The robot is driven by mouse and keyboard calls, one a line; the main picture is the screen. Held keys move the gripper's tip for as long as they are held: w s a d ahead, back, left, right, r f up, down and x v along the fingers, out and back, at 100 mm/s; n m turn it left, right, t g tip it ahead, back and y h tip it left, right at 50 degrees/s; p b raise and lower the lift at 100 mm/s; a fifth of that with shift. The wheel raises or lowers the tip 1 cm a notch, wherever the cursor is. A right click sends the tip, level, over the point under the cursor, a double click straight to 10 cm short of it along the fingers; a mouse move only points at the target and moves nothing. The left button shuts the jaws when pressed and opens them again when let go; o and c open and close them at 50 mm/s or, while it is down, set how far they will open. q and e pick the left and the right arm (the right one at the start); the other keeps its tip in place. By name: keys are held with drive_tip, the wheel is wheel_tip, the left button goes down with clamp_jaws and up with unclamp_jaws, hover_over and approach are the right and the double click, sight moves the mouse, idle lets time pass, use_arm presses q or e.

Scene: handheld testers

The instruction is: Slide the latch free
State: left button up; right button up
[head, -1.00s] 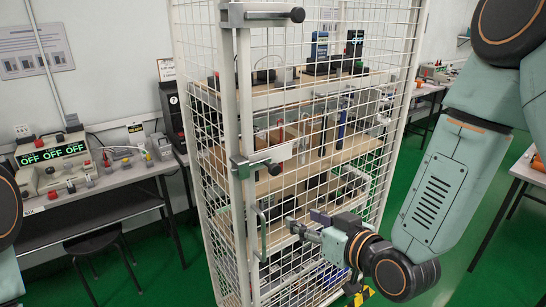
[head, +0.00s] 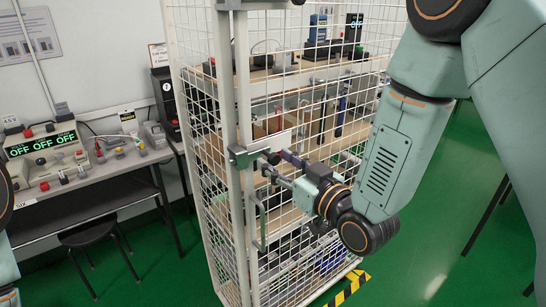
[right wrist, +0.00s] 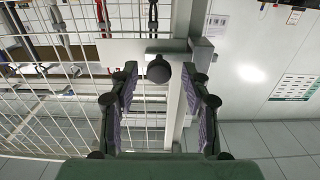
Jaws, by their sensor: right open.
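A white wire-mesh cage (head: 238,110) with a door stands in the head view. A grey latch (head: 242,157) with a dark round knob sits midway up the door's post; a second latch (head: 236,4) shows at the top edge. My right gripper (head: 281,165) is open beside the middle latch, its fingers near the knob. In the right wrist view, the latch's dark knob (right wrist: 158,70) lies between the open fingertips (right wrist: 160,80), with gaps on both sides; whether it is fully inside their reach I cannot tell. My left gripper is out of view.
A bent door handle (head: 257,222) hangs just below the middle latch. Shelves inside the cage hold handheld devices. A bench with an instrument (head: 45,160) reading OFF and a black stool (head: 90,233) stand left. Green floor is clear at right.

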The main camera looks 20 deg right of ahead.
drive_tip(key=shift+x, duration=0.9)
drive_tip(key=shift+s+r, duration=0.15)
drive_tip(key=shift+r, duration=0.05)
drive_tip(key=shift+w+f, duration=0.2)
drive_tip(key=shift+w, duration=0.15)
drive_tip(key=shift+c, duration=1.4)
drive_tip(key=shift+d, duration=0.1)
drive_tip(key=shift+c, duration=0.8)
drive_tip(key=shift+s+r, duration=0.1)
drive_tip(key=shift+s, duration=0.1)
drive_tip(key=shift+c, duration=1.4)
drive_tip(key=shift+w, duration=0.15)
clamp_jaws()
